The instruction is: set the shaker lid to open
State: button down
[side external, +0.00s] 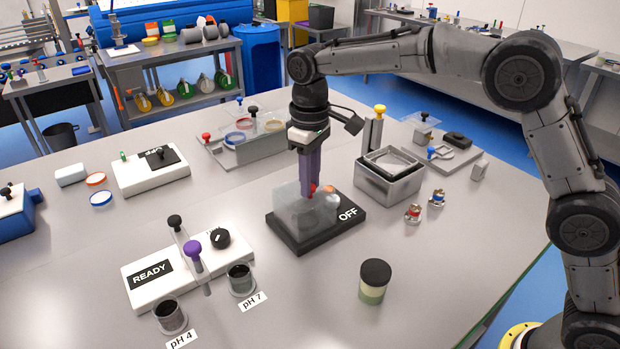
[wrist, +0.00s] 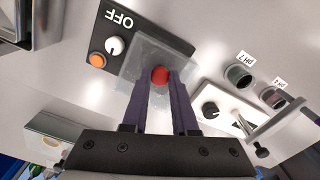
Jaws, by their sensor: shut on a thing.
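The shaker (side external: 285,238) is a dark base marked OFF in the middle of the bench. Its translucent lid (side external: 288,206) sits over the end away from the OFF label, and it also shows in the wrist view (wrist: 138,92). A red knob (wrist: 160,74) is on the lid. My gripper (side external: 311,190) points down at the lid, its purple fingers shut on the red knob. In the wrist view, the fingertips (wrist: 161,82) are at the knob. A white dial (wrist: 116,45) and an orange button (wrist: 97,60) are on the base beside the lid. I cannot tell whether the lid is tilted.
A white READY unit (side external: 150,290) with a black dial and pH cups (side external: 241,281) stands front left. A green-filled jar (side external: 373,284) with a black cap is front right. A metal box (side external: 389,185) stands close behind the shaker. Bench between shaker and jar is clear.

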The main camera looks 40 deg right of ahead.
jog(key=w, duration=1)
jog(key=shift+w+r, duration=0.15)
jog(key=shift+w, duration=0.15)
jog(key=c, duration=0.7)
grip_release()
